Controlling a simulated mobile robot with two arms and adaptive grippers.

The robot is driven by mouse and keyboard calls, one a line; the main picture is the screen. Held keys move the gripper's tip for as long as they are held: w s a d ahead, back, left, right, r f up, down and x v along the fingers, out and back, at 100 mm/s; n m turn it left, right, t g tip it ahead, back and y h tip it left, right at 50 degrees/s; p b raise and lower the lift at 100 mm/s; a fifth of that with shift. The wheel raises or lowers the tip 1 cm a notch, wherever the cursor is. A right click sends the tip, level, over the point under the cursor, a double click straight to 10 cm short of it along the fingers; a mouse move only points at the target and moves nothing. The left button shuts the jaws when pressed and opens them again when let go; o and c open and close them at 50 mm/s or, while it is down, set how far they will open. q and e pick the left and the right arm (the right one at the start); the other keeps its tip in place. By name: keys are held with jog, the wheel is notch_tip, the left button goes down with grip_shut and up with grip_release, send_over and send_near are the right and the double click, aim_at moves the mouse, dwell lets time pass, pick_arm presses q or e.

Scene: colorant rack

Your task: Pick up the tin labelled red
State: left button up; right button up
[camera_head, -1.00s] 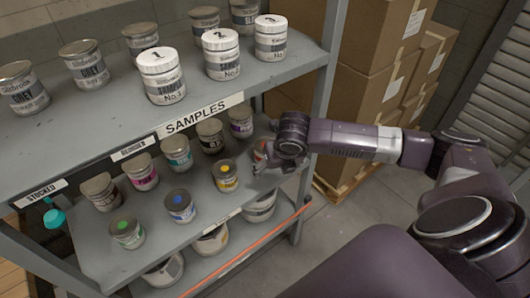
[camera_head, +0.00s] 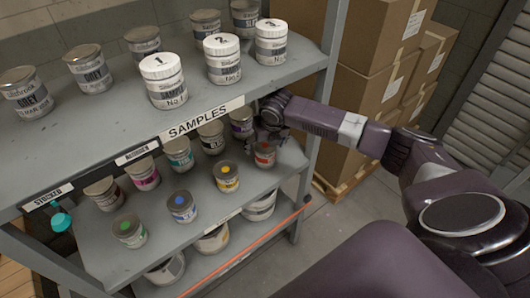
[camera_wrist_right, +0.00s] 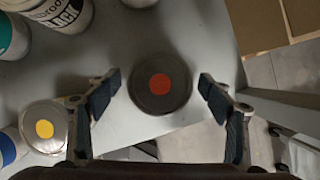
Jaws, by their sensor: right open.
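The red tin (camera_head: 264,155) is a small dark-lidded can with a red-orange label, at the right end of the front row on the middle shelf. In the right wrist view its round lid with a red dot (camera_wrist_right: 160,84) lies between the two fingers, with a gap on each side. My right gripper (camera_head: 269,137) is just above and behind the tin in the head view. In the right wrist view the right gripper (camera_wrist_right: 158,83) is open and empty. My left gripper is not in view.
The yellow-dot tin (camera_head: 226,176) stands to the left of the red tin, with blue (camera_head: 181,206) and green (camera_head: 129,231) tins further along. A purple-labelled tin (camera_head: 241,123) is close behind. The top shelf (camera_head: 110,120) overhangs; a shelf post (camera_head: 304,180) stands to the right.

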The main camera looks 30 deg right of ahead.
jog(key=shift+f, duration=0.55)
jog(key=shift+c, duration=0.5)
jog(key=c, duration=1.3)
jog(key=shift+w, duration=0.1)
jog(key=shift+c, duration=0.3)
jog(key=shift+r, duration=0.15)
